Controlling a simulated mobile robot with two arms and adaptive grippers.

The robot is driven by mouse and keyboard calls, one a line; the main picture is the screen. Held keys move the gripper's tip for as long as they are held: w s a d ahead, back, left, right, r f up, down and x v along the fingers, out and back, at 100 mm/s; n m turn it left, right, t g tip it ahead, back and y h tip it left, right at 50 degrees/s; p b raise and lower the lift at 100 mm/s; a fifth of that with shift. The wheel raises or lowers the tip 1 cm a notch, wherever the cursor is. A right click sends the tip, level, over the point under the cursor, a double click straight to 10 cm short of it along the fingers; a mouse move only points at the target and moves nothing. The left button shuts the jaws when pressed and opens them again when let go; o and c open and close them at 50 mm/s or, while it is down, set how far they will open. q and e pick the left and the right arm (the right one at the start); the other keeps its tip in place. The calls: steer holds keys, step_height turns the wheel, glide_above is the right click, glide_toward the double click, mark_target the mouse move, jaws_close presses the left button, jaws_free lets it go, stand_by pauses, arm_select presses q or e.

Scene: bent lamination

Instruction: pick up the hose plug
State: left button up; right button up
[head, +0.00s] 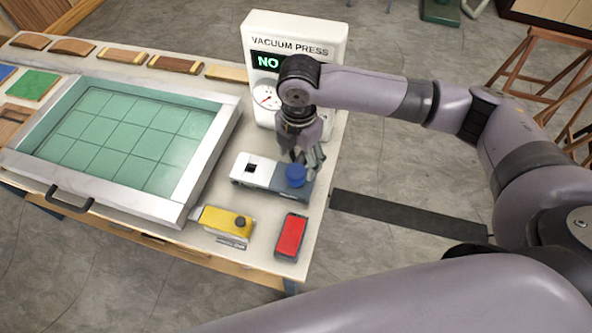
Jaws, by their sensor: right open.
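A small round blue piece, which looks like the hose plug (295,175), sits at the right end of a white and dark-blue block (262,172) near the table's right edge. My right gripper (308,158) points down just above and beside the blue piece, with its fingers apart. I cannot tell whether a finger touches it. The fingers hold nothing that I can see. My left gripper is not in view.
The white vacuum press (292,40) with a gauge stands behind my right gripper. A yellow tool (222,220) and a red-topped box (291,237) lie in front. A framed green tray (208,160) fills the left. Wooden pieces (175,64) line the back.

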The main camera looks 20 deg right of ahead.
mark_target(296, 170)
steer(key=shift+a+f+p, duration=0.2)
steer(key=shift+f+p, duration=0.7)
steer(key=shift+f, duration=2)
steer(key=shift+c, duration=0.5)
steer(key=shift+w, duration=0.1)
steer(key=c, duration=1.2)
